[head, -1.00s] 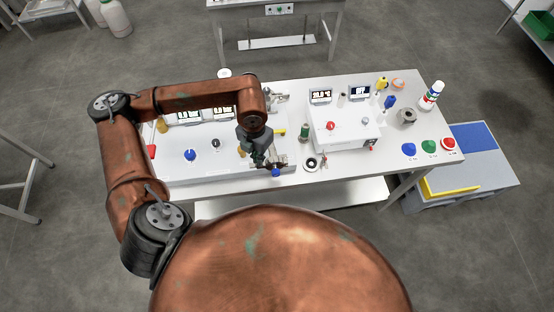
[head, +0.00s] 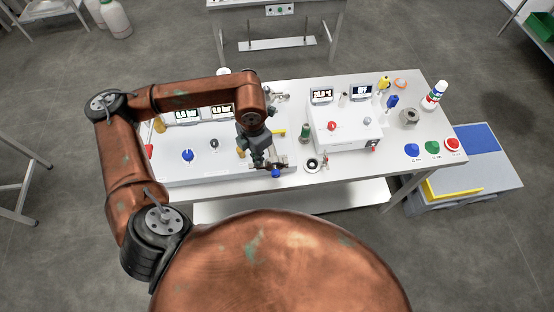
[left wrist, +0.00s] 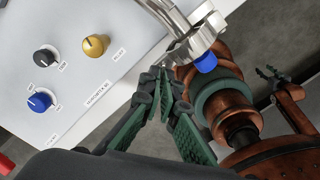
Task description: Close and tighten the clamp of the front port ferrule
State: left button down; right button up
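The front port's silver clamp (left wrist: 183,46) with its blue knob (left wrist: 206,63) is at the top middle of the left wrist view. In the head view the blue knob (head: 275,174) is at the front edge of the white evaporator unit (head: 205,170). I cannot tell whether the clamp is closed. My left gripper (left wrist: 163,76) has its fingertips together, just below and left of the clamp. I see nothing between the tips. In the head view the left gripper (head: 262,163) is beside the clamp.
The unit carries a blue dial (left wrist: 39,100), a black dial (left wrist: 45,57) and a yellow dial (left wrist: 95,45). A white control box (head: 345,130) stands to the right on the table. Small bottles and coloured buttons are further right.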

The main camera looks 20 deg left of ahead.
pick_arm(q)
jog(key=shift+w+f+m, duration=0.1)
jog(key=shift+m, duration=0.3)
jog(key=shift+m+b, duration=1)
